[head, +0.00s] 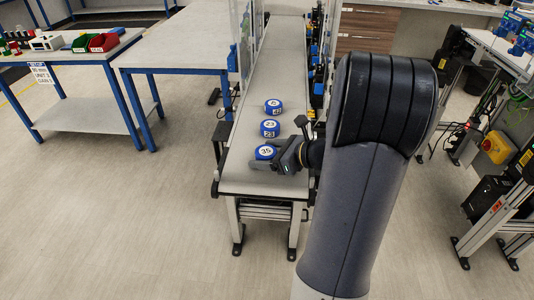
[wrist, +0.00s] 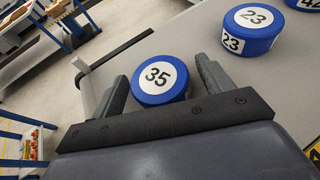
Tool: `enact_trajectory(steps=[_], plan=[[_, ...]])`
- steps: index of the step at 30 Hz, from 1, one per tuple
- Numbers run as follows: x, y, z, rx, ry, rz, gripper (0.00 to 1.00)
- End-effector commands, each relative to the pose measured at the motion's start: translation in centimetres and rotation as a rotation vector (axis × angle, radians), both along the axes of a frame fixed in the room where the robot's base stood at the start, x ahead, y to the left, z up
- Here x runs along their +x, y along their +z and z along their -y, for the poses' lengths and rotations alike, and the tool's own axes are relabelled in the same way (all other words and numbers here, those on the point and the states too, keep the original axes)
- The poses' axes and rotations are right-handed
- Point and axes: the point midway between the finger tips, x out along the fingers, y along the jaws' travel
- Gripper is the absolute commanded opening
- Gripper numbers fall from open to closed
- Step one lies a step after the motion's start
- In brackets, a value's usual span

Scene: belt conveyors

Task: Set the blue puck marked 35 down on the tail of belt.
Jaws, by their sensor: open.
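The blue puck marked 35 (head: 266,152) sits flat on the near end of the grey belt (head: 250,178), its white top label facing up. In the wrist view the puck marked 35 (wrist: 160,80) stands between the two fingers of my gripper (wrist: 168,82). The fingers are apart, with a visible gap at the right finger; whether the left one touches the puck I cannot tell. In the head view my gripper (head: 284,157) reaches in from the right, low over the belt, and hides part of the puck's right side.
A blue puck marked 23 (head: 270,129) stands just behind on the belt, and one marked 42 (head: 273,106) beyond it. The belt is bare farther back. A clear guard panel (head: 243,40) borders the belt's left side. A blue-legged table (head: 175,50) stands to the left.

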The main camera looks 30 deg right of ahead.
Motion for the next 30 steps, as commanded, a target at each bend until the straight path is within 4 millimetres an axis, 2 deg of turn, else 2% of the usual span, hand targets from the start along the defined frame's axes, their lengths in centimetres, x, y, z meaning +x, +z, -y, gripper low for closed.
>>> enact_trajectory(steps=[5,18,24,30], plan=[[-1.0,0.8,0.8,-0.003,-0.004,0.003,0.75],[-7.4,3.9,5.0,-0.003,-0.005,0.002,0.75],[-8.9,4.7,5.9,-0.001,-0.001,0.002,0.75],[-9.3,4.9,6.1,-0.001,0.000,-0.001,0.75]])
